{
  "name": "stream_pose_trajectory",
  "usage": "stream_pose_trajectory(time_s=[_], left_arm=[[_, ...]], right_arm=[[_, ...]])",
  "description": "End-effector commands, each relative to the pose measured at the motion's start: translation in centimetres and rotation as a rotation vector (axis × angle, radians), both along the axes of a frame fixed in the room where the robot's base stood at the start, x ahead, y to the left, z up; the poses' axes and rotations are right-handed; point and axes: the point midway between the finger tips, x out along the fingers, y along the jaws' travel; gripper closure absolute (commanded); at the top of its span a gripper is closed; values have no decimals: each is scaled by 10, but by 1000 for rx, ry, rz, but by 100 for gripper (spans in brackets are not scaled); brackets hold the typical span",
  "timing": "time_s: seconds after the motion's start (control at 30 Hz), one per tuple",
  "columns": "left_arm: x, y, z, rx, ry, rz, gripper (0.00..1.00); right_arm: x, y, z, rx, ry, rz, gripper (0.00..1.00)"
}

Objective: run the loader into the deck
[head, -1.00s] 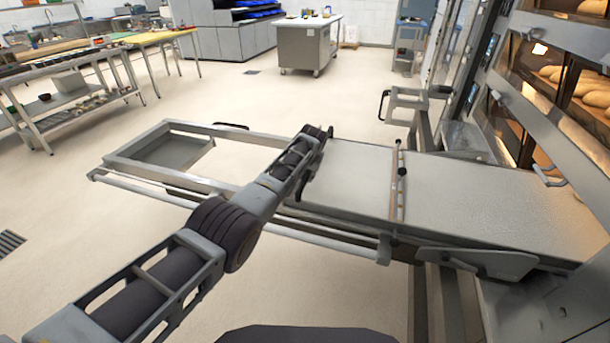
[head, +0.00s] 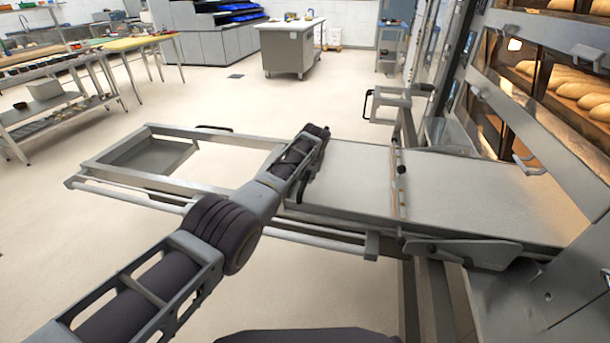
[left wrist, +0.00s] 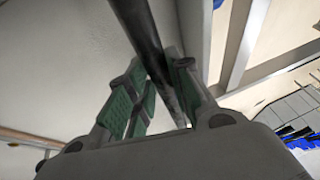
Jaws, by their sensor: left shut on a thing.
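The loader is a long grey metal frame with a pale flat belt (head: 350,180) that runs across the head view toward the oven at the right. A thin crossbar (head: 397,180) lies across the belt. My left gripper (head: 303,180) is at the belt's left end, mostly hidden by my own wrist. In the left wrist view its green-padded fingers (left wrist: 160,88) are shut around a dark bar-shaped handle (left wrist: 143,30). The belt's right end reaches the oven front (head: 555,130); its far edge and the deck opening cannot be made out clearly. My right gripper is out of view.
Loaves (head: 570,85) lie behind the oven's glass doors. A grey bracket (head: 390,103) stands beyond the loader. A wheeled cabinet (head: 288,50) and a shelved work table (head: 60,100) stand farther back. The floor left of the loader is clear.

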Motion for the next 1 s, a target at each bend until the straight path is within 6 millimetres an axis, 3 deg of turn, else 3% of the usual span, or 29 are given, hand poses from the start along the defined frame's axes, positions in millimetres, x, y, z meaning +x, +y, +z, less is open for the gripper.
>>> stream_pose_trajectory(time_s=[0.47, 0.5, 0.63, 1.0], left_arm=[[-2, -8, 1, -9, 0, -4, 100], [-2, -8, 1, -9, 0, -4, 76], [-2, -8, 1, -8, 0, -4, 60], [-1, -4, 1, -3, 0, 0, 57]], right_arm=[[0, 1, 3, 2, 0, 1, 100], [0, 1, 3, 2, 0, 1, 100], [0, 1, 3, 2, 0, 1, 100], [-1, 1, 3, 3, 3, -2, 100]])
